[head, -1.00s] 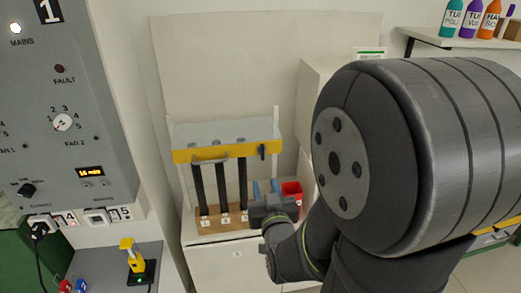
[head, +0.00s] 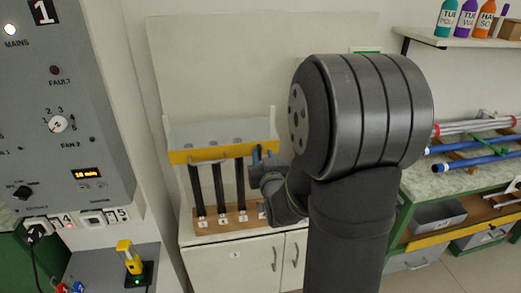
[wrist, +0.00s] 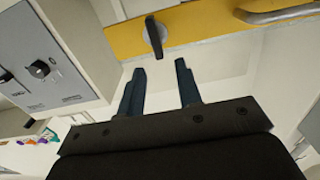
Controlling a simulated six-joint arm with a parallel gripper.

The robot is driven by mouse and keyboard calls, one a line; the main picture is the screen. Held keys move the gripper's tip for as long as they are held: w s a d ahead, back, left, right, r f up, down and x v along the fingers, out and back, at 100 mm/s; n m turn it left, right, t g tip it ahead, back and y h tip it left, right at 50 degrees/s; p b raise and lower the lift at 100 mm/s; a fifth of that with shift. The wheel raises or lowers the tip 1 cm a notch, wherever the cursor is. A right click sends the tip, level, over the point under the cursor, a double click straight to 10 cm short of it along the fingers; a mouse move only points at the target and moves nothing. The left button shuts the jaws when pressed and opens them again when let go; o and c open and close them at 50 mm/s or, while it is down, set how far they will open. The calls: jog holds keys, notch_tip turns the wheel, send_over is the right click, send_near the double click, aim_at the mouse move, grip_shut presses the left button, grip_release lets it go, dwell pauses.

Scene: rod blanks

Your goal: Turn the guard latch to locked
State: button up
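The guard latch (wrist: 154,38) is a small black handle on the yellow guard bar (wrist: 205,32), in the wrist view at top centre. It points away from the bar towards my fingers, slightly tilted. In the head view the yellow bar (head: 222,151) crosses the front of the rod rack, and my gripper's blue fingers largely hide the latch at its right end. My gripper (wrist: 160,67) is open, with nothing between its fingers. Its fingertips are just short of the latch and appear apart from it. My gripper (head: 263,154) also shows in the head view.
Black rods (head: 219,187) stand upright behind the bar in a numbered wooden base (head: 232,221). A metal handle (wrist: 280,14) is on the bar beside the latch. A grey control panel (head: 75,100) stands at left. A bench with blue and red-ended rods (head: 480,158) is at right.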

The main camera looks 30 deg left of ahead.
aim_at(260, 148)
jog(key=shift+x, duration=2.2)
jog(key=shift+c, duration=0.4)
grip_shut()
